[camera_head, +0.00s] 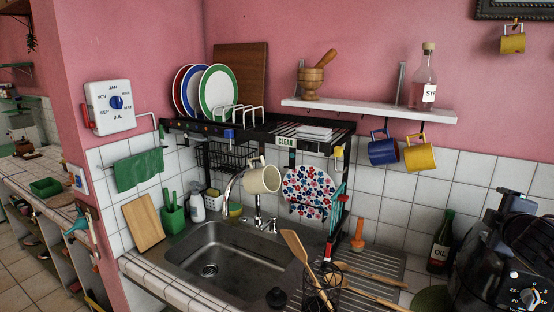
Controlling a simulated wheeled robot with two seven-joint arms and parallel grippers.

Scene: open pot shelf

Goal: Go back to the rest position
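Neither of my grippers shows in the head view, and no part of my arms can be made out. I cannot see whether either gripper holds anything. A black dish rack (258,132) stands over the steel sink (205,270). Several plates with coloured rims, one with a green rim (217,91), stand upright on it. A cream mug (262,179) hangs below the rack's front. A flower-patterned plate (308,193) stands at the rack's right side.
A white wall shelf (368,110) holds a mortar (311,83) and a syrup bottle (424,80); blue and yellow mugs hang below. A utensil holder (320,297) stands in front. A black appliance (510,255) and an oil bottle (440,242) fill the right. The sink basin looks empty.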

